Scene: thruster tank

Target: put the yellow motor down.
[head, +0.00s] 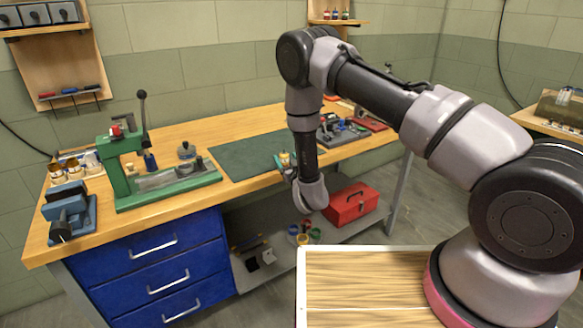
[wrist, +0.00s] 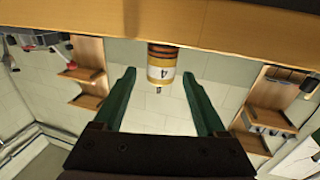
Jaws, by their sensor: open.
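The yellow motor (wrist: 161,72) shows in the wrist view, which is upside down, as a short cylinder with a yellow band, a white band marked 4 and a dark end. It stands upright at the wooden bench's edge (wrist: 225,38). In the head view the motor (head: 284,157) is small, by the right end of the green mat (head: 245,154). My gripper (wrist: 158,78) is open, its two green fingers one on each side of the motor with a gap on both sides. In the head view my gripper (head: 287,168) is at the bench's front edge, partly hidden by my arm.
A green press (head: 165,180) and a blue vise (head: 68,212) stand on the bench to the left. A tray of parts (head: 340,132) lies right of the mat. A red toolbox (head: 350,204) and small pots (head: 303,235) are on the lower shelf. The mat is bare.

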